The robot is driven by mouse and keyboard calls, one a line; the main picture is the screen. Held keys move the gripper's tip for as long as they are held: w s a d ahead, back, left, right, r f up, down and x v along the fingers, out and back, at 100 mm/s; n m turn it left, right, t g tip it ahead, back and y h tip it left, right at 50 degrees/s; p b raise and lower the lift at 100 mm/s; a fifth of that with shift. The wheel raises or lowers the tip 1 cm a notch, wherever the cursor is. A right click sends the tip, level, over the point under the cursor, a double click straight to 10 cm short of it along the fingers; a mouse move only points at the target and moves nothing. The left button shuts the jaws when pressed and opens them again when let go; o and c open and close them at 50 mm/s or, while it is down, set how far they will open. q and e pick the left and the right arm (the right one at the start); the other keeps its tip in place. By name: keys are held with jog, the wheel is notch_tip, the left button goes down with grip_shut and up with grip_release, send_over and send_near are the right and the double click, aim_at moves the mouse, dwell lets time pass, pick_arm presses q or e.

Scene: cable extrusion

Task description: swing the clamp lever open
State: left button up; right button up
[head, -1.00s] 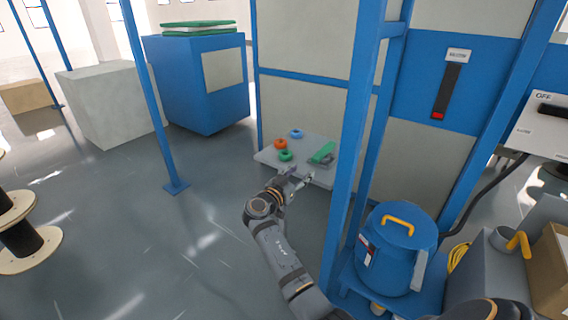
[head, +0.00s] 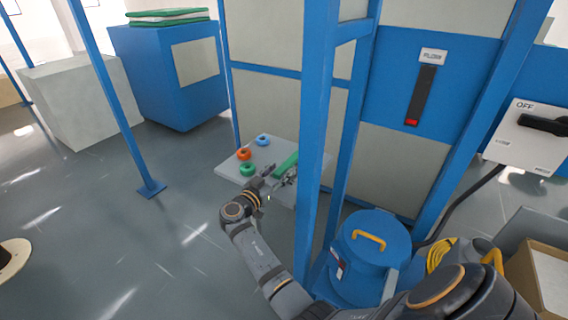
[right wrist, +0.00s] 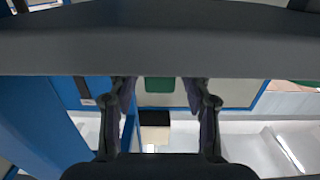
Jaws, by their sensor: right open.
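The clamp shows as a long green lever (head: 287,160) at the right end of a small grey shelf (head: 228,168); the blue post hides part of that end. My right gripper (head: 277,176) is open at the shelf's front edge, just in front of the lever. In the right wrist view a green piece (right wrist: 160,85), likely the lever, shows between my two open fingers (right wrist: 163,95); I cannot tell whether they touch it. My left gripper is out of view.
An orange ring (head: 244,154), a blue ring (head: 263,140) and a green ring (head: 248,170) lie on the shelf left of the lever. A blue post (head: 314,150) stands close right of my gripper. A blue canister (head: 370,250) stands at lower right.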

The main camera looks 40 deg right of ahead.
jog(key=shift+r, duration=0.1)
grip_shut()
dwell(0.3)
jog(key=shift+s+d+n+t+y+p, duration=0.2)
jog(key=shift+s+d+n+t+y, duration=0.3)
jog(key=shift+s+n+t, duration=0.45)
jog(key=shift+s+d+n+t+y+p, duration=0.25)
jog(key=shift+s+n+t+y, duration=0.35)
jog(key=shift+t, duration=0.55)
jog(key=shift+w, duration=0.1)
grip_release()
notch_tip(320, 180, up, 10)
